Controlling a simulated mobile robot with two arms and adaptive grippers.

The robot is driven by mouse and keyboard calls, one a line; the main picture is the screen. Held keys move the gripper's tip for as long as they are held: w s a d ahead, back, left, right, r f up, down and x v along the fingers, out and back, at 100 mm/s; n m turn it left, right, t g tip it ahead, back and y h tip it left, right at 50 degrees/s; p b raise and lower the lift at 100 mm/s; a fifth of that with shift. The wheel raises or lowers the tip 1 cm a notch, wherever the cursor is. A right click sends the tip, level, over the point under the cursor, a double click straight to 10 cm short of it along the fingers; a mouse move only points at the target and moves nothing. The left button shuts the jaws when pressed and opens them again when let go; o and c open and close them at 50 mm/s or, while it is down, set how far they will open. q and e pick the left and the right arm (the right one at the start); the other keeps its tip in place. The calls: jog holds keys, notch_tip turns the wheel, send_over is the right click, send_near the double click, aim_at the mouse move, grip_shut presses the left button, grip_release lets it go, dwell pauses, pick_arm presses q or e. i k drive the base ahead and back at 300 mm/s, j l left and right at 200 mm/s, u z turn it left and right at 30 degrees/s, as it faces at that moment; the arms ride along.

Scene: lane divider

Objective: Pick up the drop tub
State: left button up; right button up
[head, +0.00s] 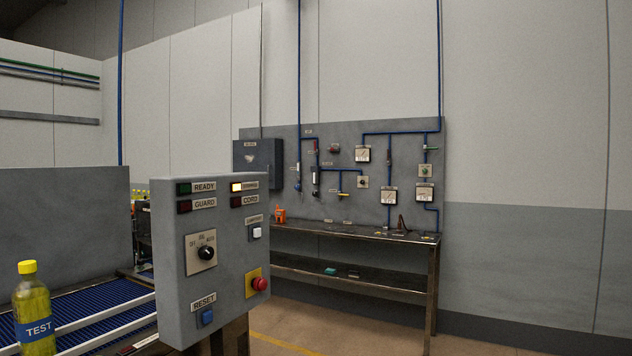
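I cannot make out a drop tub for certain in the head view. A small orange object (280,215) stands at the left end of the workbench top. A small teal item (330,271) and a dark item (353,274) lie on the workbench's lower shelf. They are too small to tell what they are. Neither of my grippers is in view.
A grey control box (180,290) with a red button (259,284) stands close in front. Left of it, a yellow bottle marked TEST (33,310) stands by a blue conveyor (95,308). The metal workbench (350,231) is behind. Floor (330,335) at the right looks clear.

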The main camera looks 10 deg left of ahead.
aim_at(349, 224)
jog(key=i+j+u, duration=0.1)
jog(key=i, duration=0.4)
jog(key=i+z, duration=0.25)
jog(key=i, duration=0.35)
jog(key=i+z, duration=0.25)
jog(key=i, duration=0.3)
jog(key=i+j+z, duration=0.25)
jog(key=i, duration=0.35)
jog(key=i+u, duration=0.25)
jog(key=i, duration=0.35)
jog(key=i+l+u, duration=0.1)
jog(key=i+u, duration=0.15)
jog(key=i, duration=0.3)
jog(key=i+l+u, duration=0.25)
jog(key=i, duration=0.3)
jog(key=i+j+u, duration=0.25)
jog(key=i+u, duration=0.2)
jog(key=i, duration=0.4)
jog(key=i+u, duration=0.5)
jog(key=i, duration=0.3)
jog(key=i+j+z, duration=0.4)
jog(key=i, duration=0.2)
jog(key=i+j+z, duration=0.4)
jog(key=k+j, duration=0.25)
jog(key=j+u, duration=0.05)
jog(key=j, duration=0.05)
